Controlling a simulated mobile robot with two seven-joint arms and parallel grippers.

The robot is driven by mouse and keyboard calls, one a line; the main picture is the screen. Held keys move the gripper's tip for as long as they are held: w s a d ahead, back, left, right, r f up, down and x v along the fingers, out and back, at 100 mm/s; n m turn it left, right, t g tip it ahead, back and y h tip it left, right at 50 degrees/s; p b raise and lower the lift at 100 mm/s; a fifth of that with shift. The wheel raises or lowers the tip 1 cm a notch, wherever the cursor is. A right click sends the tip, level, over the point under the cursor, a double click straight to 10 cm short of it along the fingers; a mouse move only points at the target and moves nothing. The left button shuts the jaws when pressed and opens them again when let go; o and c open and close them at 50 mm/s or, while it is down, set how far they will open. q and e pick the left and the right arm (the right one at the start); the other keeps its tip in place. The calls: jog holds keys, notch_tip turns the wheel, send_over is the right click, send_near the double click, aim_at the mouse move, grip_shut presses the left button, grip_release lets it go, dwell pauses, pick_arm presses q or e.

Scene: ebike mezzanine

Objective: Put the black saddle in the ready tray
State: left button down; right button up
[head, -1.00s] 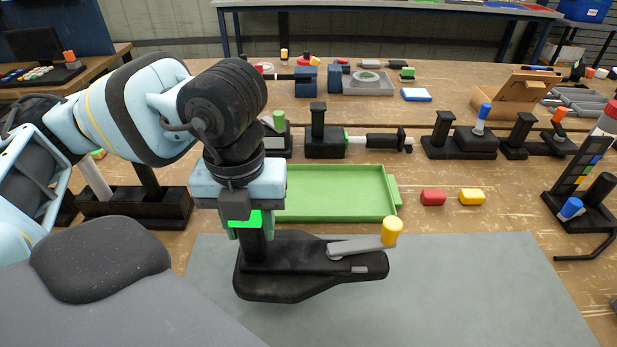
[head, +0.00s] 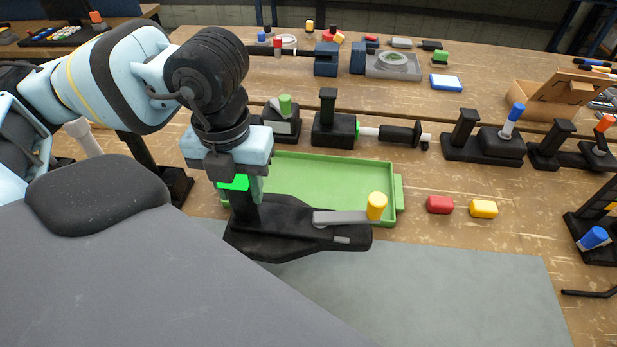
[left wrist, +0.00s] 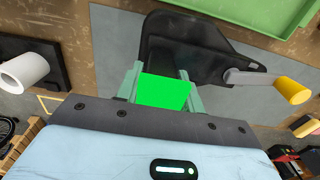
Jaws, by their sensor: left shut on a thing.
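My left gripper (head: 240,190) is shut on the upright post of the black saddle (head: 275,235). The saddle is a flat black body with a wide end and a narrow nose, level in the head view. A grey lever with a yellow knob (head: 376,206) sits on its nose side. A bright green patch shows between the fingers. The saddle also shows in the left wrist view (left wrist: 190,45), beyond the fingers. The green tray (head: 330,175), seemingly the ready tray, is empty where visible. The saddle overlaps its near edge in the head view; its height is unclear. My right gripper is out of view.
A grey mat (head: 460,290) covers the near bench. A red block (head: 440,204) and a yellow block (head: 484,209) lie right of the tray. Black fixtures with posts (head: 333,125) stand behind it. A black stand with a blue knob (head: 594,238) is at far right.

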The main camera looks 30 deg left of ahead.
pick_arm(q)
jog(key=w+a+f, duration=0.1)
jog(key=w+a, duration=0.2)
jog(key=w, duration=1.1)
jog(key=shift+w+a, duration=0.2)
jog(key=shift+w, duration=0.2)
jog(key=shift+f, duration=0.1)
jog(key=shift+w+a+f, duration=0.1)
jog(key=shift+w+f, duration=0.1)
jog(key=shift+f, duration=0.7)
jog(key=shift+w+a+f, duration=0.1)
jog(key=shift+w+f, duration=0.1)
jog(key=shift+f, duration=0.85)
jog(key=c, duration=0.9)
grip_release()
notch_tip(320, 180, up, 12)
jog(key=shift+d+r+p, duration=0.1)
jog(key=shift+p, duration=0.3)
